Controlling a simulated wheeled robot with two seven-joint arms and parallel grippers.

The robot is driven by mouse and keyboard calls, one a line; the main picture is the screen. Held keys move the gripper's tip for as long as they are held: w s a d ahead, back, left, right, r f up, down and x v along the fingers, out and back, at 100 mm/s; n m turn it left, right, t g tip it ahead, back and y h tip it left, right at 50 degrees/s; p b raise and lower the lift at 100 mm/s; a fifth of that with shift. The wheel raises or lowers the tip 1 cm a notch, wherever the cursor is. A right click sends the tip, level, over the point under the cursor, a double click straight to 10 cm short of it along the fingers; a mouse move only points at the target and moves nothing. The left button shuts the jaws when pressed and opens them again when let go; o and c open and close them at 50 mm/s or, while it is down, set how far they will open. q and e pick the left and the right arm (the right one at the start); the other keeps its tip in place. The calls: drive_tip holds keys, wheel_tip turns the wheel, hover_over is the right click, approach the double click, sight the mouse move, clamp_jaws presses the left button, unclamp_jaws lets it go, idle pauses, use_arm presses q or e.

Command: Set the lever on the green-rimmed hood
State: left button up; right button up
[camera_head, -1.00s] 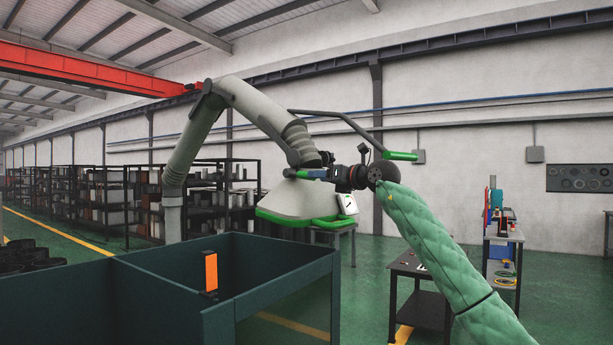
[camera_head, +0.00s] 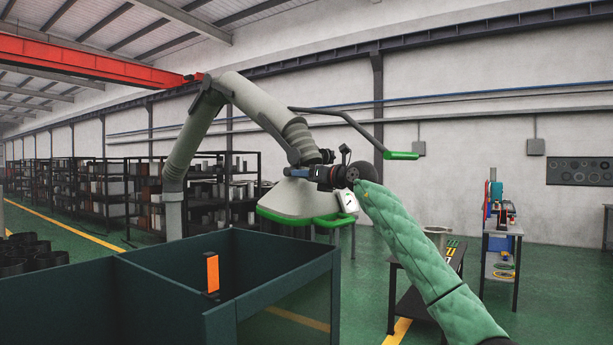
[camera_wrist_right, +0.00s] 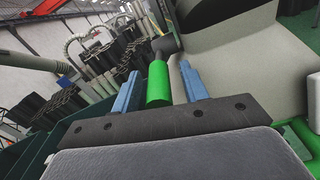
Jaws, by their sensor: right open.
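The grey hood (camera_head: 290,198) with a green rim (camera_head: 325,221) hangs at the end of a thick grey duct arm. My right gripper (camera_head: 293,171) is in front of the hood's upper part. In the right wrist view, a lever with a green grip (camera_wrist_right: 157,84) and a dark pivot (camera_wrist_right: 165,45) lies between the blue fingers of my open right gripper (camera_wrist_right: 160,90). In the head view the gripper covers most of the lever. My left gripper is not in view.
A dark bar with a green end handle (camera_head: 401,156) sticks out to the right above my right forearm. A dark green bin (camera_head: 290,265) with an orange marker (camera_head: 212,272) stands below the hood. A dark table (camera_head: 400,300) stands right of it.

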clamp_jaws()
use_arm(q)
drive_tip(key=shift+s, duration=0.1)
use_arm(e)
drive_tip(key=shift+r, duration=0.1)
drive_tip(key=shift+r+g+h+p, duration=0.3)
drive_tip(key=shift+r, duration=0.05)
wheel_tip(320, 180, up, 2)
drive_tip(key=shift+r+g+h+p, duration=0.1)
drive_tip(key=shift+g+h+p, duration=0.8)
drive_tip(key=shift+p, duration=0.1)
drive_tip(key=p, duration=0.1)
drive_tip(key=r+g+h+p, duration=0.2)
drive_tip(key=shift+w+a, duration=0.25)
drive_tip(key=shift+a, duration=0.05)
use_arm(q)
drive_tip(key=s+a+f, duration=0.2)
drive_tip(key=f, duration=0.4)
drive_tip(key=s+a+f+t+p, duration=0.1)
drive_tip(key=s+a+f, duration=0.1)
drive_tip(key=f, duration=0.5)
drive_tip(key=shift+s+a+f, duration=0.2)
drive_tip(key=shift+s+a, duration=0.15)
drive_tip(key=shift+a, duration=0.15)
use_arm(e)
drive_tip(key=shift+w+r+g+h, duration=0.1)
drive_tip(key=shift+g+h, duration=0.2)
drive_tip(key=shift+a, duration=0.1)
